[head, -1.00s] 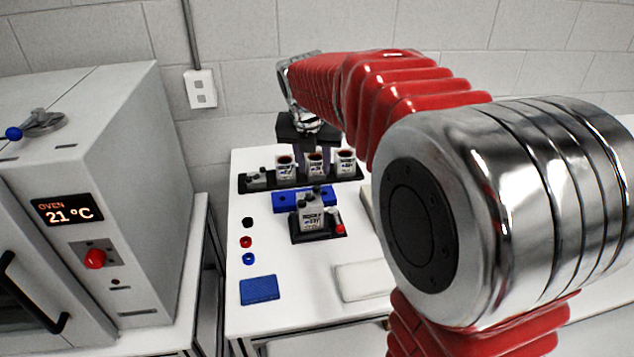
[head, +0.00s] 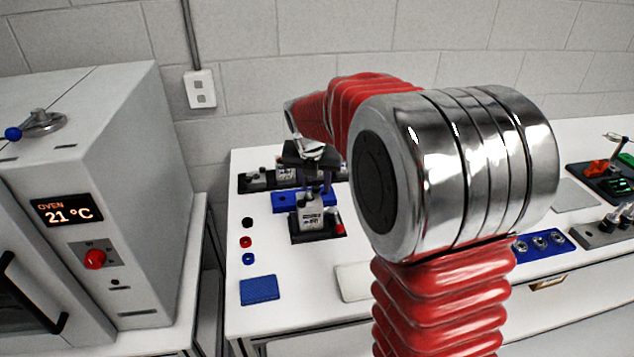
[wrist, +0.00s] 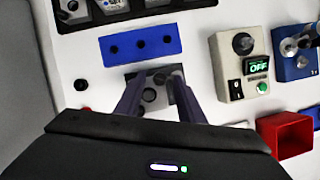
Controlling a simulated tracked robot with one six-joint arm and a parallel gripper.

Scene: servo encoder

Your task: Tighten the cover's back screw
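The servo unit (head: 311,212) stands on a small black base in the middle of the white table, with a grey cover on top. In the wrist view, the cover (wrist: 143,83) carries dark round screw heads. The back screw (wrist: 160,79) lies between my fingertips; another dark screw (wrist: 149,95) is nearer my palm. My gripper (head: 318,187) points down just above the cover; it also shows in the wrist view (wrist: 157,86). Its two purple-grey fingers are apart, with a gap around the screws. I cannot see contact with a screw, and the fingers partly hide the cover.
A blue block with holes (wrist: 141,45) lies behind the unit, with a black rack (head: 257,180) of servos beyond. A beige power box (wrist: 240,65) and a red bin (wrist: 286,134) are at right. A blue pad (head: 258,290) lies front left. An oven (head: 100,190) stands left.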

